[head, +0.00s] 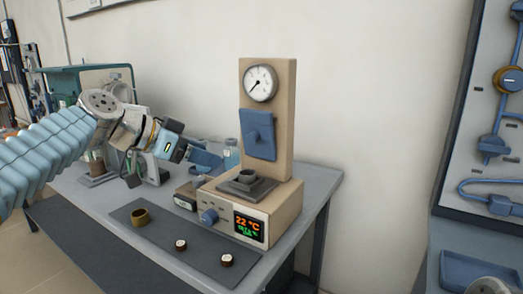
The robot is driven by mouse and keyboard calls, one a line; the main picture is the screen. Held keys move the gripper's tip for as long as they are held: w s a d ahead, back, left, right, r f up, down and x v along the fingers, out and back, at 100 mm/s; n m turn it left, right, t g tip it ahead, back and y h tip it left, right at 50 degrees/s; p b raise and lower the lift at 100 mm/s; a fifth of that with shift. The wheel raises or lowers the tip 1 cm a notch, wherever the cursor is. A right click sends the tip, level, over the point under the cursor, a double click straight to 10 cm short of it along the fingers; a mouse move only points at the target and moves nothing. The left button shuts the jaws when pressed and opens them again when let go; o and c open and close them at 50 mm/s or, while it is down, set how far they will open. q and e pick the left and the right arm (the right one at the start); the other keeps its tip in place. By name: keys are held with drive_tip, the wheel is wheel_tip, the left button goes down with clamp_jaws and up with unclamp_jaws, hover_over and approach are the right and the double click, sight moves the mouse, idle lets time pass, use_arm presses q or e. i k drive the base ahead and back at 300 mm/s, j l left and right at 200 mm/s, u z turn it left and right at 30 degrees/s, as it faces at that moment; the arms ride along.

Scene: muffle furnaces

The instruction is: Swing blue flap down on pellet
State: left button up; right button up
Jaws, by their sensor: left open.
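The blue flap (258,135) hangs flat against the tan upright post of the heating device (280,200), below a round dial, with a small knob or tab on its face. Under it, a small dark cup (246,177) sits on a dark square plate on the device's base. I cannot make out a pellet inside the cup. My left gripper (198,150) is open and empty, to the left of the flap and clear of it.
The device's front has a blue knob (209,216) and a lit display (248,227). A brass ring (140,217) and two small brown pieces with white tops (181,245) stand on a dark mat (165,240). A wall panel (490,120) with blue parts is at the right.

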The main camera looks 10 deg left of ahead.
sight(257, 129)
drive_tip(key=k+j, duration=0.35)
drive_tip(key=j, duration=0.15)
drive_tip(key=k+j, duration=0.4)
drive_tip(key=j, duration=0.1)
